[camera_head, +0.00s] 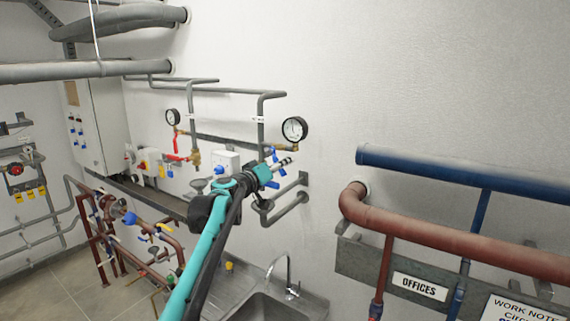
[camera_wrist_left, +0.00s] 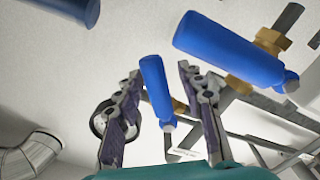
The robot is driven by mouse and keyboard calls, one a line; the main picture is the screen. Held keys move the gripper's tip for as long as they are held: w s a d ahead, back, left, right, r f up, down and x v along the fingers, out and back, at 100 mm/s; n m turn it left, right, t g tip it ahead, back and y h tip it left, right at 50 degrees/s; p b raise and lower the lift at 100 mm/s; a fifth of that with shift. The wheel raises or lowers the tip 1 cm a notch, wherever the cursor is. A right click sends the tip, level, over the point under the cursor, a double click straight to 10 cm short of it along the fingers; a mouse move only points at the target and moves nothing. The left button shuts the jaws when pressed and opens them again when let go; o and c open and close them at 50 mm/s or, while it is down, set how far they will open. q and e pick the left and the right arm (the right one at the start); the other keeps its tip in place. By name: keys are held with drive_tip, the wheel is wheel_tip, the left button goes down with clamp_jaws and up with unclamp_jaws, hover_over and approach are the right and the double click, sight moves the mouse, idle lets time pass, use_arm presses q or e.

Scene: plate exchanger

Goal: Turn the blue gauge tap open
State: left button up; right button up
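In the head view, a blue tap handle (camera_head: 275,155) sits just below the round white pressure gauge (camera_head: 294,130) on the wall. My left gripper (camera_head: 284,163) is at the taps, right under the gauge. In the left wrist view, my left gripper (camera_wrist_left: 160,72) is open, with one finger on each side of a slim blue handle (camera_wrist_left: 154,82); gaps show on both sides. A larger blue handle (camera_wrist_left: 228,50) with a brass fitting lies outside the right finger. The gauge (camera_wrist_left: 101,120) is partly hidden behind the left finger. My right gripper is out of view.
Grey pipes (camera_head: 265,95) run along the wall around the gauge. A second gauge (camera_head: 172,117) with a red handle is to the left. A sink with a faucet (camera_head: 290,275) stands below. Blue (camera_head: 450,172) and copper-red pipes (camera_head: 450,238) cross the right side.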

use_arm(q)
drive_tip(key=v, duration=0.9)
drive_tip(key=shift+s+a, duration=0.2)
drive_tip(key=shift+s, duration=0.05)
